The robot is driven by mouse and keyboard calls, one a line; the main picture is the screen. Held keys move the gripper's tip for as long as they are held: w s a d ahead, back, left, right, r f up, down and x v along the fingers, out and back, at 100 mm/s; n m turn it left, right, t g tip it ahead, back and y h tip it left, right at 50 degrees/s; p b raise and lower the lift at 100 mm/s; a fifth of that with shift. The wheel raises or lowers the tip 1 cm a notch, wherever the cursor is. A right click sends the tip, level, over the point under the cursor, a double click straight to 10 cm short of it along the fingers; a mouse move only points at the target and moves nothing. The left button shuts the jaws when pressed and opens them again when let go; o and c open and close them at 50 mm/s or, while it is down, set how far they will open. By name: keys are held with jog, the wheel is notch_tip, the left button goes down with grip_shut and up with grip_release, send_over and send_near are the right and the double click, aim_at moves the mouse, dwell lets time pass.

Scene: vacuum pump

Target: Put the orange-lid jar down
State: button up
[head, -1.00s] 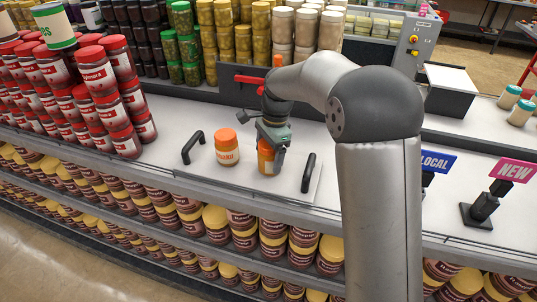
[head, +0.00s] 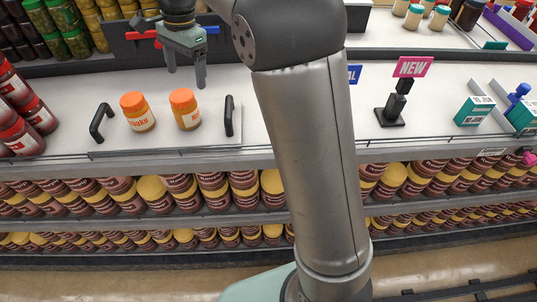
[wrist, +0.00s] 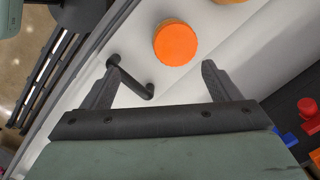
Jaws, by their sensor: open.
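Two jars with orange lids stand upright side by side on a white tray (head: 210,137) with black handles. The right jar (head: 185,110) and the left jar (head: 138,112) are apart from each other. My gripper (head: 186,80) is open and empty, above and behind the right jar, not touching it. In the wrist view an orange lid (wrist: 175,43) shows just beyond the spread fingertips of my gripper (wrist: 161,68). Part of a second orange lid is cut off at the top edge there.
The tray's handles (head: 100,121) and (head: 229,116) stand up beside the jars. Red-lidded jars (head: 20,135) are stacked at the left. A dark rack (head: 125,50) with red and blue parts is behind. A pink NEW sign (head: 412,67) stands right, with clear counter between.

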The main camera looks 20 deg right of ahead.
jog(key=s+d+f+n, duration=0.3)
jog(key=s+d, duration=0.1)
jog(key=s, duration=0.5)
jog(key=s+d+f+n+t+h, duration=0.1)
jog(key=s+d+f+n, duration=0.3)
jog(key=s, duration=0.6)
jog(key=s+d+f+n, duration=0.3)
jog(key=s+d+n, duration=0.1)
jog(key=s, duration=0.6)
jog(key=shift+s+d+f+t, duration=0.15)
jog(key=shift+d+f+t, duration=0.15)
jog(key=shift+d, duration=0.35)
notch_tip(320, 180, down, 27)
jog(key=g+b, duration=0.1)
jog(key=b, duration=2.4)
jog(key=shift+f+h, duration=0.2)
jog(key=shift+h, duration=0.1)
jog(key=shift+a, duration=0.1)
notch_tip(320, 180, down, 21)
jog(key=b, duration=2)
jog(key=shift+n, duration=0.3)
